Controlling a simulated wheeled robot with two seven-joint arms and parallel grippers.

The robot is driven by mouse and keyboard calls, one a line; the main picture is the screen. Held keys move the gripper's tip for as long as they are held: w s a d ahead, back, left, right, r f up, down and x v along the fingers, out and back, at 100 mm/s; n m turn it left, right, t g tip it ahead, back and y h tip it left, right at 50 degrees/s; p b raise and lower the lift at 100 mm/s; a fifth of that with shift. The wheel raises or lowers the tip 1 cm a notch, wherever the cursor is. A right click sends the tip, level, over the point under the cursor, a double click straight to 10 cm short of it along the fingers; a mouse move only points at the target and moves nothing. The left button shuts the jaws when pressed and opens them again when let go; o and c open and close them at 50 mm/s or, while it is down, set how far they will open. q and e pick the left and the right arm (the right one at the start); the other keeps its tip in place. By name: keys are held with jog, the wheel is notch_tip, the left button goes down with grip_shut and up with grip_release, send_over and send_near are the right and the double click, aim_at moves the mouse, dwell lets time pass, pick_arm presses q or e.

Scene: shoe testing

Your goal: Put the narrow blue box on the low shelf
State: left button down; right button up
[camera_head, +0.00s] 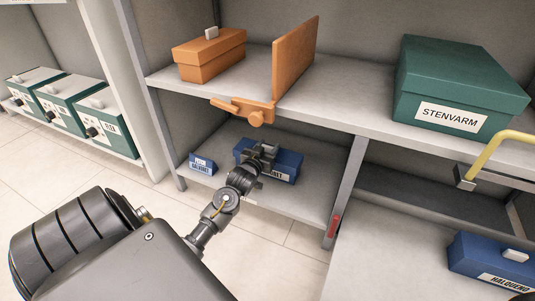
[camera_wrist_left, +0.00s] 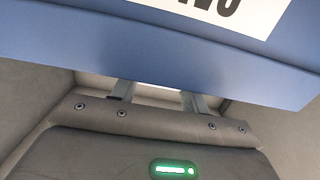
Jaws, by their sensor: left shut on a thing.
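The blue box (camera_head: 285,166) with a white label is at the low shelf (camera_head: 290,205), in the bay left of the upright post. My left gripper (camera_head: 262,152) reaches in over its front and is shut on it, hiding part of its top and label. I cannot tell whether its base touches the shelf board. In the left wrist view the box (camera_wrist_left: 150,55) fills the upper part, its label cut off at the top, with the finger parts (camera_wrist_left: 158,92) running up to its lower edge. My right gripper is not in view.
A small blue box (camera_head: 202,163) stands left on the low shelf. An orange box (camera_head: 208,60), an orange divider (camera_head: 294,58) and a green box (camera_head: 460,85) are on the shelf above. Another blue box (camera_head: 490,262) is lower right, below a yellow bar (camera_head: 490,150).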

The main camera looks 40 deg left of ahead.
pick_arm(q)
jog(key=shift+r, duration=0.1)
jog(key=c, duration=0.7)
grip_release()
jog(key=shift+s+p, duration=0.1)
jog(key=shift+p, duration=0.2)
jog(key=p+v, duration=0.6)
jog(key=v, duration=0.5)
jog(key=shift+s+d, duration=0.1)
jog(key=shift+s, duration=0.3)
